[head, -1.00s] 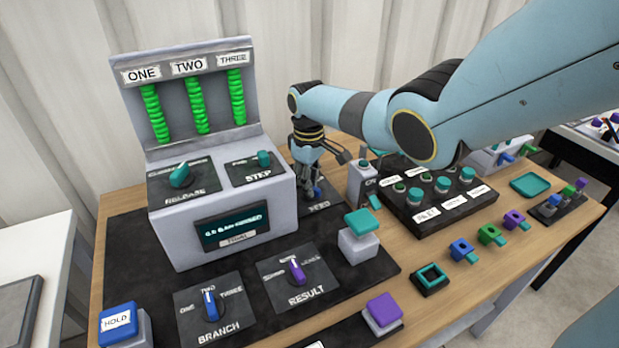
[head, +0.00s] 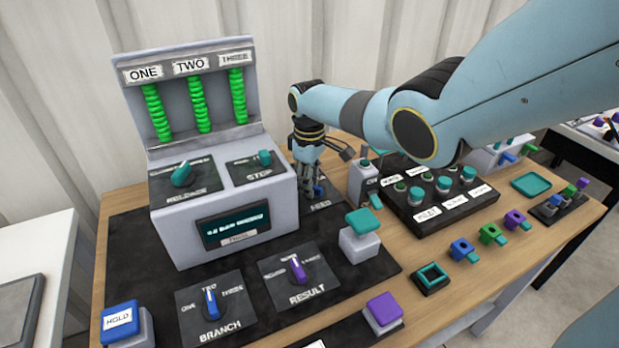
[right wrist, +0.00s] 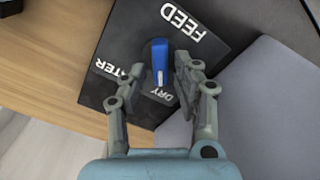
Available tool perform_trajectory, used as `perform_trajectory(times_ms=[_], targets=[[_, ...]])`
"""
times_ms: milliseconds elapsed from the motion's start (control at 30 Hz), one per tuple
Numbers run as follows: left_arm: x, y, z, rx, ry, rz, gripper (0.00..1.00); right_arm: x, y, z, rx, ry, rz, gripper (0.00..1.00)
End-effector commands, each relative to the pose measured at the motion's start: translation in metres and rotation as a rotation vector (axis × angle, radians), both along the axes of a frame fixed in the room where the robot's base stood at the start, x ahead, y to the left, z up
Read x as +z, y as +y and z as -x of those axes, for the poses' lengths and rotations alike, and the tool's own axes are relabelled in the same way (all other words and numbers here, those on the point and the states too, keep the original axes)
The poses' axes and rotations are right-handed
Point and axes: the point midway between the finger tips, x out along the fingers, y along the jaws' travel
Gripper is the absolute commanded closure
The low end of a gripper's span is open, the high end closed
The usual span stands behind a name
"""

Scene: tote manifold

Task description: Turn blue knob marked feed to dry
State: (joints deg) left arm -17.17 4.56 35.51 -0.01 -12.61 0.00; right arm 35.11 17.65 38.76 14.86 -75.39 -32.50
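The blue feed knob (right wrist: 159,62) sits on a black plate (right wrist: 120,42) marked FEED in the right wrist view. Its white mark points down the picture, towards the DRY label (right wrist: 160,96); the WATER label (right wrist: 105,69) is to the left, partly covered by a finger. My right gripper (right wrist: 159,66) is open, with one finger on each side of the knob. The right finger is closer to it; I cannot tell whether it touches. In the head view my right gripper (head: 313,188) hides most of the knob (head: 319,190). My left gripper is out of view.
A grey console (head: 172,226) with green coils stands just left of my right gripper. A grey post (head: 363,184) and a black button box (head: 413,213) stand to its right. A teal-topped button (head: 362,222) is in front.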

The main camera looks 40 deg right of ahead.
Motion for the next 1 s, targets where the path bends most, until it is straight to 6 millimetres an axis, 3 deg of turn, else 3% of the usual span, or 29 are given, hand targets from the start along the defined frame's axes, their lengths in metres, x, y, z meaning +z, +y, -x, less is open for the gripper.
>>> perform_trajectory(times_ms=[300,467,800,1000], targets=[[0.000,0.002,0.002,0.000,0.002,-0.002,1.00,0.000,0.000,0.001,-0.002,0.001,-0.001,0.62],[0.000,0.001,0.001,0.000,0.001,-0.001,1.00,0.012,-0.001,0.000,-0.002,0.000,0.000,0.62],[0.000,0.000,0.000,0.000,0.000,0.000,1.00,0.081,0.000,-0.001,-0.001,-0.003,0.001,0.62],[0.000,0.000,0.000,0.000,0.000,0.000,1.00,0.111,0.000,0.000,-0.001,0.000,0.000,0.62]])
